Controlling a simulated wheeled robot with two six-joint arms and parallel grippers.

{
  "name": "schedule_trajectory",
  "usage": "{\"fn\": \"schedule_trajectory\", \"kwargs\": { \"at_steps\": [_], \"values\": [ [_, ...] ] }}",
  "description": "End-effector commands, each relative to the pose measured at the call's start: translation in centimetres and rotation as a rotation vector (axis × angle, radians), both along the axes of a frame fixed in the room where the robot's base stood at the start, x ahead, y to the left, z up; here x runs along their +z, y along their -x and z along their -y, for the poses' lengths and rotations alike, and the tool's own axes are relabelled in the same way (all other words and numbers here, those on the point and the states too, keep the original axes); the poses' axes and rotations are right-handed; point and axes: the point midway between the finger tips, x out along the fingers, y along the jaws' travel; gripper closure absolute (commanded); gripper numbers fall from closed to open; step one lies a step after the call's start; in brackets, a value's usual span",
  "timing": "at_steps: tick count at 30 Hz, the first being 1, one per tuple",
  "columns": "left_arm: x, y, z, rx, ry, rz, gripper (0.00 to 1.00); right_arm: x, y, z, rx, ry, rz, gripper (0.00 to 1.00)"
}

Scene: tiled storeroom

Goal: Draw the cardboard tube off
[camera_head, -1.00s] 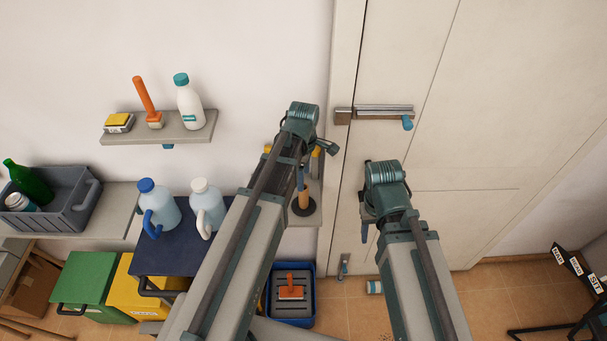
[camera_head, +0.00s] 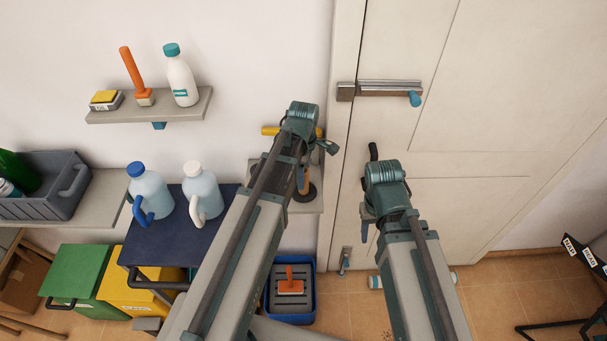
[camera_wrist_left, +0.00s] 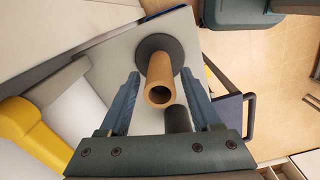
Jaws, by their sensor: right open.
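The brown cardboard tube (camera_wrist_left: 160,91) stands over a dark round base (camera_wrist_left: 152,48) on a pale shelf (camera_wrist_left: 110,62), its open end facing the left wrist camera. My left gripper (camera_wrist_left: 160,74) is open, with one finger on each side of the tube and gaps showing; I see no grip on it. In the head view, the tube (camera_head: 303,180) and its base (camera_head: 306,193) show only partly beside my left arm, which hides most of the left gripper (camera_head: 322,146). My right gripper (camera_head: 367,212) is open and empty in front of the door, partly hidden by its wrist.
A yellow cylinder (camera_head: 270,130) is by the tube's shelf. A blue bin (camera_head: 312,301) holding an orange-handled tool stands on the floor below. Two jugs (camera_head: 150,193) stand on a dark blue surface at left. The door (camera_head: 440,125) fills the right.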

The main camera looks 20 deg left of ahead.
Motion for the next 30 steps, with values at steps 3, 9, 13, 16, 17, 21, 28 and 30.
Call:
{"fn": "schedule_trajectory", "kwargs": {
  "at_steps": [3, 9, 13, 16, 17, 21, 28, 30],
  "values": [
    [0.0, 0.0, 0.0, 0.0, 0.0, 0.0, 0.59, 0.0, 0.0, 0.0, 0.0, 0.0, 0.0, 0.5],
    [0.0, 0.0, 0.0, 0.0, 0.0, 0.0, 0.95, 0.0, 0.0, 0.0, 0.0, 0.0, 0.0, 0.5],
    [0.0, 0.0, 0.0, 0.0, 0.0, 0.0, 1.0, 0.0, 0.0, 0.0, 0.0, 0.0, 0.0, 0.5],
    [0.1, 0.0, 0.0, 0.0, 0.0, 0.0, 1.0, 0.1, 0.0, 0.0, 0.0, 0.0, 0.0, 0.5],
    [0.2, 0.0, 0.0, 0.0, 0.0, 0.0, 1.0, 0.2, 0.0, 0.0, 0.0, 0.0, 0.0, 0.5],
    [0.9, 0.0, 0.0, 0.0, 0.0, 0.0, 1.0, 0.9, 0.0, 0.0, 0.0, 0.0, 0.0, 0.5],
    [2.2, 0.0, 0.0, 0.0, 0.0, 0.0, 1.0, 2.2, 0.0, 0.0, 0.001, 0.0, 0.0, 0.5],
    [2.6, 0.0, 0.0, 0.0, 0.0, 0.0, 1.0, 2.6, 0.0, 0.0, 0.001, 0.0, 0.0, 0.5]
  ]
}}
